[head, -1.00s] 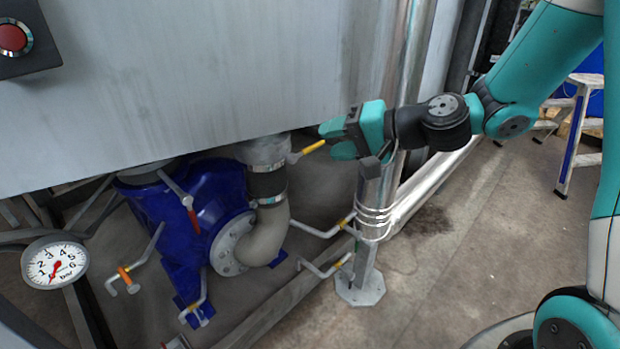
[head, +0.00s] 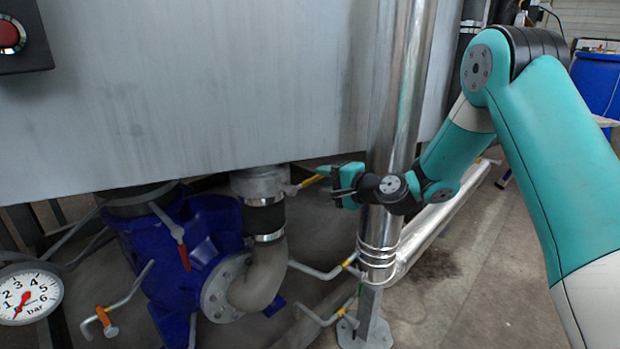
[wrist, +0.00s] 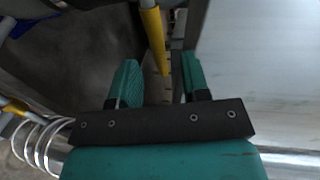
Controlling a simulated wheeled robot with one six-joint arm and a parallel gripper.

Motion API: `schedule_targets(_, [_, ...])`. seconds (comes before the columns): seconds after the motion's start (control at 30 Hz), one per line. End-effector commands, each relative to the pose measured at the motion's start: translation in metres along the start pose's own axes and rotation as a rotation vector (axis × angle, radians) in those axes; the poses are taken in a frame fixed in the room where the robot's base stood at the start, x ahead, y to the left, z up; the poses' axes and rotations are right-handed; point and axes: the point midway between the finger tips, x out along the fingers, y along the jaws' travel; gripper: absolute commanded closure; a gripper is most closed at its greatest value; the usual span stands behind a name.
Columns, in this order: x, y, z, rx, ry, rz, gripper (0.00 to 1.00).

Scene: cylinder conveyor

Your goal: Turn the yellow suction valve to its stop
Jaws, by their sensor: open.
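The yellow suction valve handle (head: 312,181) sticks out to the right of the pipe fitting under the grey tank in the head view. It slants slightly upward toward my gripper (head: 335,184). In the wrist view the yellow handle (wrist: 154,40) comes down from the top edge, and its lower end shows in the gap between the fingertips of my gripper (wrist: 158,78). My gripper is open, with a finger on each side of that line and nothing clamped. I cannot tell how deep the handle end sits between the fingers.
A shiny vertical pipe (head: 400,100) stands close beside my wrist. The grey tank wall (head: 200,90) hangs just above. A blue pump (head: 185,255), a grey elbow (head: 265,280) and a pressure gauge (head: 28,295) are at lower left. Several other levers stick out below.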

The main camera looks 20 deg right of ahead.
Motion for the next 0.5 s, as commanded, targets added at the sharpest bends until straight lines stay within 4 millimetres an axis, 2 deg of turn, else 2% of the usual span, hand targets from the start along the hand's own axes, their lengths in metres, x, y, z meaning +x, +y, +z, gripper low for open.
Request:
schedule_targets(0.03, [0.011,0.001,0.001,-0.003,-0.004,0.0,0.57])
schedule_targets(0.2, [0.039,0.001,0.001,-0.002,-0.003,0.0,0.57])
schedule_targets(0.33, [0.051,0.001,0.001,-0.002,-0.002,0.001,0.57])
schedule_targets(0.5, [0.056,0.001,0.0,0.0,-0.001,0.001,0.57])
